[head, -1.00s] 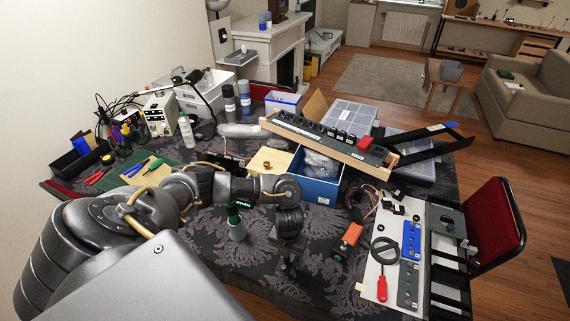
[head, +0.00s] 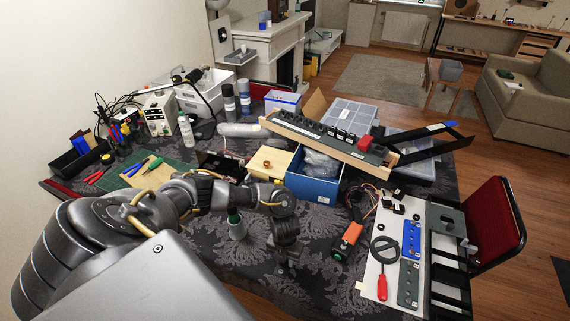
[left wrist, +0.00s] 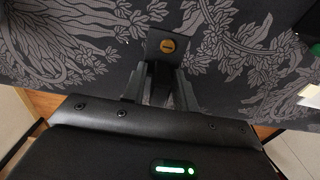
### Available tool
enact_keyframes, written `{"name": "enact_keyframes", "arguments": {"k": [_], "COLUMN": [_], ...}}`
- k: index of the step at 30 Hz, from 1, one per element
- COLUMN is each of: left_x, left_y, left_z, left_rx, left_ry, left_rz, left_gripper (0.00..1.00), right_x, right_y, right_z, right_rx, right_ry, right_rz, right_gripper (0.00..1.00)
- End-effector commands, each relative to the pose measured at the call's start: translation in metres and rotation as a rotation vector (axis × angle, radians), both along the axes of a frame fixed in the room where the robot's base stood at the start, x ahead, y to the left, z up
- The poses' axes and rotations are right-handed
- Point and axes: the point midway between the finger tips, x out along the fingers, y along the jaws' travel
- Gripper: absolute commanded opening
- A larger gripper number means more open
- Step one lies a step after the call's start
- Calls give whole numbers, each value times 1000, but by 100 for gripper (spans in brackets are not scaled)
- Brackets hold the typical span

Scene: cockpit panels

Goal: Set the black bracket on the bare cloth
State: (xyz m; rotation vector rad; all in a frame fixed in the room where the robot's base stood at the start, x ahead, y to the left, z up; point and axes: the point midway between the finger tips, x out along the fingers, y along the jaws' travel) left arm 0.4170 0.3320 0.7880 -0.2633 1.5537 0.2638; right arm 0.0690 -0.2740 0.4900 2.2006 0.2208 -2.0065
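The black bracket (left wrist: 166,46), a dark plate with a round orange-gold spot, shows at the fingertips of my left gripper (left wrist: 160,82) in the left wrist view. Part of it runs back between the two fingers, which appear shut on it. Patterned dark cloth (left wrist: 235,75) lies behind the bracket. In the head view my left gripper (head: 284,268) points down over the bare front part of the cloth (head: 235,268); the bracket is too small and dark to make out there. I cannot tell whether it touches the cloth. My right gripper is not in view.
A green-capped bottle (head: 237,224) stands just left of the gripper. An orange-and-black tool (head: 347,240) lies to its right. A blue box (head: 315,182) stands behind.

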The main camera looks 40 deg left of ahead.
Motion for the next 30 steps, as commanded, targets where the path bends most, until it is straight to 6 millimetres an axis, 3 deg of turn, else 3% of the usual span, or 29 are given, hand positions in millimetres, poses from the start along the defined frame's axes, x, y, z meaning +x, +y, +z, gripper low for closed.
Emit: {"name": "enact_keyframes", "arguments": {"k": [9, 14, 24, 30], "left_x": [0, 1, 2, 1], "left_y": [0, -1, 0, 0], "left_z": [1, 11, 83, 113], "left_rx": [0, -2, 1, 0], "left_ry": [0, -2, -5, -3], "left_rz": [0, -2, -5, -2], "left_gripper": [38, 38, 38, 38], "right_x": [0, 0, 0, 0], "right_y": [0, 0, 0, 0], "right_z": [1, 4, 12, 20], "right_rx": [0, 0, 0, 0], "right_ry": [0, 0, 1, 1], "right_rz": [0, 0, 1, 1], "right_gripper": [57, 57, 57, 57]}}
